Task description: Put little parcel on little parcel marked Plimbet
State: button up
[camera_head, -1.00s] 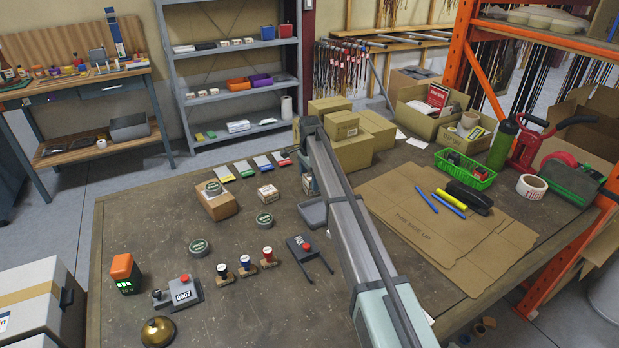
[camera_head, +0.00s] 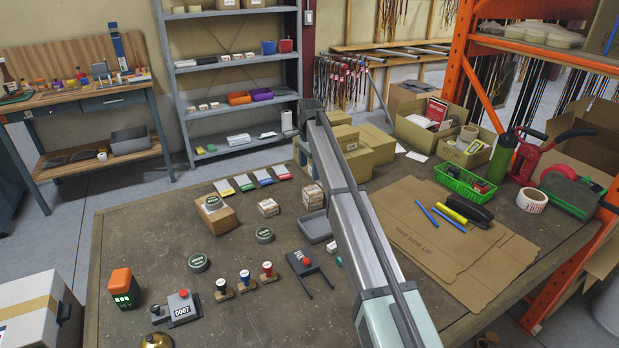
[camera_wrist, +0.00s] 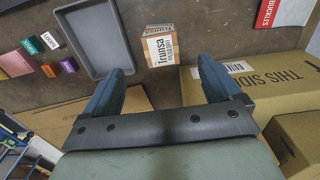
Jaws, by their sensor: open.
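In the wrist view, my gripper (camera_wrist: 157,72) is open and empty. A little parcel marked Trunsa (camera_wrist: 159,47) lies on the table beyond the fingertips, apart from them. In the head view, my fingers are hidden around my arm. The name Plimbet is not readable in either view.
A grey tray (camera_head: 315,227) lies in front of the right parcel; it also shows in the wrist view (camera_wrist: 88,38). Larger boxes (camera_head: 374,148) stand behind my arm. A tin sits on a brown box (camera_head: 216,220) at left. Stamps and a black stand occupy the front.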

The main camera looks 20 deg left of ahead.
jog(key=shift+r, duration=0.85)
